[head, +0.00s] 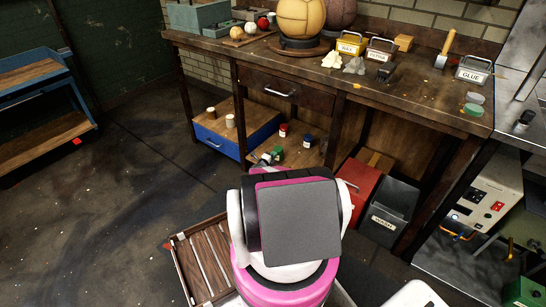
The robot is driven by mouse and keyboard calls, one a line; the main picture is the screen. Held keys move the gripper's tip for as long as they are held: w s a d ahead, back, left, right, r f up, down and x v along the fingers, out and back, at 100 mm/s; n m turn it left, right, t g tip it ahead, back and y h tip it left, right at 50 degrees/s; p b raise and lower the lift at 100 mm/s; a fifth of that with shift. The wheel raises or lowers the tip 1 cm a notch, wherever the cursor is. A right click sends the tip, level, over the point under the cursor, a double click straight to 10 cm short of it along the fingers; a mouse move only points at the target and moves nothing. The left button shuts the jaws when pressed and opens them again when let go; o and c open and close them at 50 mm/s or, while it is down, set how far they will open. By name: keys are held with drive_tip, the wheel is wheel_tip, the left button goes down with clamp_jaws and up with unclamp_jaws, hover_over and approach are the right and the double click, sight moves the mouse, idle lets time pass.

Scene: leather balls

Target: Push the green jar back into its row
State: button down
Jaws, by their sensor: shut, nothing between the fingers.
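The green jar (278,151) is small and stands on the low shelf under the workbench, nearer the front than the red jar (283,130) and the dark blue jar (307,141). The red and blue jars stand apart, farther back. The small dark and grey end of my gripper (264,158) shows just left of the green jar, close to it; I cannot tell whether they touch. It looks shut, with nothing held. My own body hides most of the arm and the shelf's front.
The workbench top (400,93) overhangs the shelf. A blue drawer unit (224,143) with two spools stands left of the jars. A red box (357,188) and a dark bin (388,212) stand to the right. A wooden crate (180,262) lies on the floor.

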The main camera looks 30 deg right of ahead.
sight(280, 148)
drive_tip(key=x, duration=2.1)
drive_tip(key=shift+w+d, duration=0.15)
drive_tip(key=shift+d, duration=0.05)
drive_tip(key=shift+s+a, duration=0.3)
drive_tip(key=shift+a, duration=0.25)
drive_tip(key=v, duration=1.2)
drive_tip(key=shift+s+a, duration=0.2)
drive_tip(key=shift+a, duration=0.15)
